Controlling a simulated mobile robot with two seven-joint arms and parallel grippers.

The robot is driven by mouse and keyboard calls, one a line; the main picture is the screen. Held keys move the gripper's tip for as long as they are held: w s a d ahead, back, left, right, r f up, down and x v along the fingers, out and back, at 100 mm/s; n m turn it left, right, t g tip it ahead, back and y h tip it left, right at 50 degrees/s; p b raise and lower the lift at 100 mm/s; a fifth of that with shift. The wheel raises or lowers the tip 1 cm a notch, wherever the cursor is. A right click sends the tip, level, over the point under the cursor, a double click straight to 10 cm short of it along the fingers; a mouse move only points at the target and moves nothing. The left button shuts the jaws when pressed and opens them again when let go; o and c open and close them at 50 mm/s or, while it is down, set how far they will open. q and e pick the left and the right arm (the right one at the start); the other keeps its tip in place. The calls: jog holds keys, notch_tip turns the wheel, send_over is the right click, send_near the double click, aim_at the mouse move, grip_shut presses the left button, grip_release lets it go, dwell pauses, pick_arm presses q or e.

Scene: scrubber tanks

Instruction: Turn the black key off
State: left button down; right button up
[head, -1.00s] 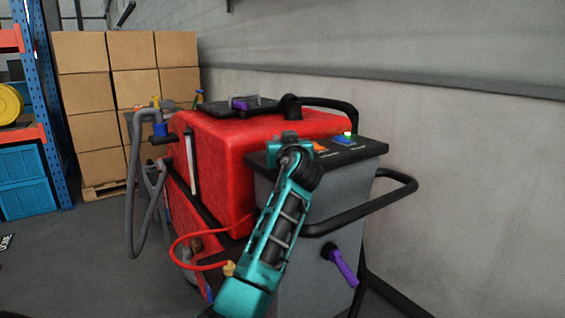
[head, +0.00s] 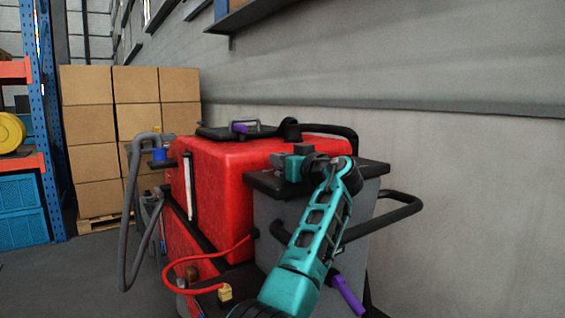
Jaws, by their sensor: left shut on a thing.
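The black key does not show; my left gripper and wrist cover the part of the panel in front of them. My left gripper (head: 290,160) is at the left part of the black control panel top (head: 372,171) at the rear of the red and grey scrubber (head: 222,172). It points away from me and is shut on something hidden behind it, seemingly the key. The turn of the key cannot be seen. My right gripper is out of view.
A black handlebar (head: 408,210) sticks out to the right of the grey rear housing (head: 268,215). A purple-gripped lever (head: 347,294) hangs below. A grey hose (head: 128,225) loops at the left. Cardboard boxes (head: 130,105) and a blue rack (head: 50,130) stand behind.

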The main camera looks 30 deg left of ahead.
pick_arm(q)
jog(key=c, duration=1.1)
grip_release()
jog(key=shift+c, duration=0.2)
jog(key=v, duration=1.3)
jog(key=shift+f, duration=0.1)
